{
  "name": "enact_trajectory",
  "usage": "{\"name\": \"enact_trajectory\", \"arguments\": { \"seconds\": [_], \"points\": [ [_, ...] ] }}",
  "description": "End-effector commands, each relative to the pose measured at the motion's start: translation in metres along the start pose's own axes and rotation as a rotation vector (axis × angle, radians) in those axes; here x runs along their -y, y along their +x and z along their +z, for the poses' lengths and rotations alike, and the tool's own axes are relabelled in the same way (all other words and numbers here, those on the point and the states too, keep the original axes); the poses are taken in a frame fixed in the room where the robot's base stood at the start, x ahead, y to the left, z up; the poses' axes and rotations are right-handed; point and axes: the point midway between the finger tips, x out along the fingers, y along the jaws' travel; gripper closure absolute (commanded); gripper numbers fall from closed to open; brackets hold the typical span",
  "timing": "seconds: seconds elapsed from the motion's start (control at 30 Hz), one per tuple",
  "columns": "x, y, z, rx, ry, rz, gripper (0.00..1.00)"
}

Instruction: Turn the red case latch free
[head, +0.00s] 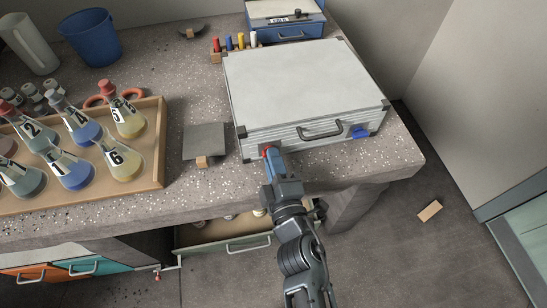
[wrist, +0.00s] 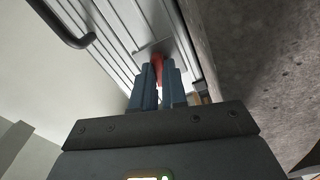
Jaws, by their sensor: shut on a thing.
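A silver case (head: 300,85) lies closed on the bench, with a dark handle (head: 320,130) on its front. The red latch (head: 267,152) is at the left of the case front, mostly hidden by my gripper (head: 270,157). In the wrist view the red latch (wrist: 158,61) shows between the two blue fingers of my gripper (wrist: 159,72), which are shut on it. The case front (wrist: 120,30) rises behind it. A blue latch (head: 360,132) is at the right of the case front. Whether the red latch is turned cannot be told.
A wooden tray (head: 160,145) of labelled flasks stands at the left. A grey plate (head: 205,140) with a wooden block lies left of the case. A blue box (head: 285,28) stands behind. An open drawer (head: 225,235) is below the bench edge.

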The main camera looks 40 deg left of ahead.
Motion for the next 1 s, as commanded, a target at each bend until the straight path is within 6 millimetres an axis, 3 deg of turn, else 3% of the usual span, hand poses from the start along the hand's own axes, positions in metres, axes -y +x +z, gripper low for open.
{"name": "enact_trajectory", "arguments": {
  "seconds": [1.0],
  "points": [
    [-0.0017,-0.0005,0.0012,0.004,0.960,0.000,1.00]
  ]
}}
